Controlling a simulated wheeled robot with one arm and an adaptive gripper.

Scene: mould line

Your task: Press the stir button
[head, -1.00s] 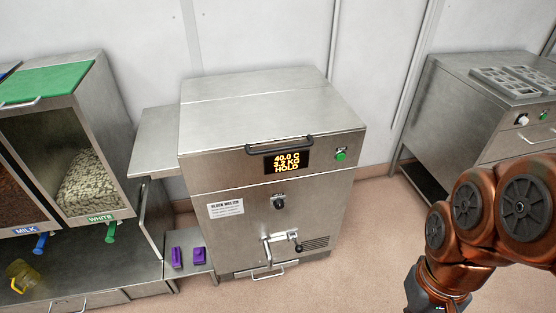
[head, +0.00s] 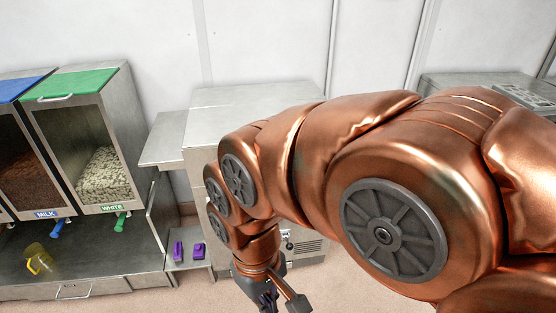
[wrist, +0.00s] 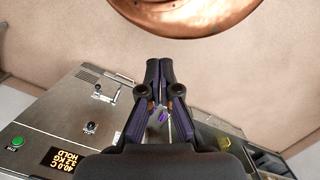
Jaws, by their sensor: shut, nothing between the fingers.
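The melter machine (head: 235,98) is a steel cabinet, mostly hidden behind my arm in the head view. A round green button (wrist: 17,142) shows on its front panel in the wrist view, beside the lit display (wrist: 62,158); its small label is hard to read. The button is hidden in the head view. My gripper (wrist: 160,64) is shut and empty, fingers together. In the head view my gripper (head: 268,300) hangs low in front of the machine. In the wrist view the button lies at the far left, well apart from the fingertips.
A dark knob (wrist: 90,127) and a lever valve (wrist: 108,90) sit on the machine front. Purple items (head: 188,250) rest on a low shelf left of it. Bins of milk and white pieces (head: 101,180) and a yellow jug (head: 38,260) stand at left. Floor in front looks clear.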

